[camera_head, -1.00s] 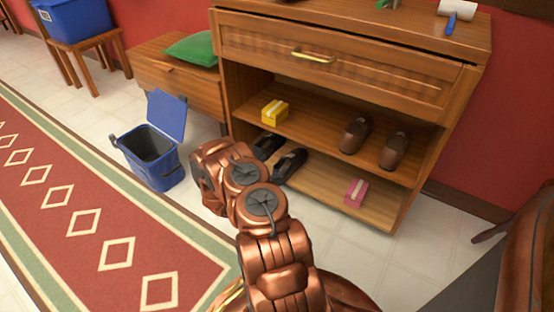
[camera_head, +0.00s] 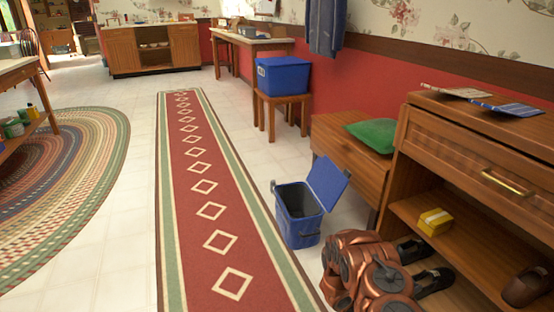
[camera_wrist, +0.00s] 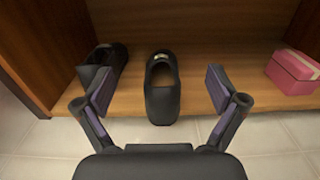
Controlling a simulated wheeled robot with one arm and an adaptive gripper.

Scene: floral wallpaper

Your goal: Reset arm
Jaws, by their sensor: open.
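My gripper (camera_wrist: 160,95) shows in the wrist view with its two fingers spread wide and nothing between the pads. It points at the bottom shelf of the wooden cabinet (camera_wrist: 220,60). A black shoe (camera_wrist: 162,100) lies on that shelf ahead of the gap between the fingers. A second black shoe (camera_wrist: 103,65) lies to its left, partly behind the left finger. In the head view my copper arm is folded at the lower right, in front of the cabinet (camera_head: 470,145), and the gripper itself is hidden there.
A blue bin (camera_head: 298,215) with its lid up stands on the floor left of my arm. A bench with a green cushion (camera_head: 373,135) is behind. A yellow box (camera_head: 435,221) and brown shoe (camera_head: 526,287) are on the middle shelf. A pink box (camera_wrist: 293,70) is below. The red runner (camera_head: 195,200) is clear.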

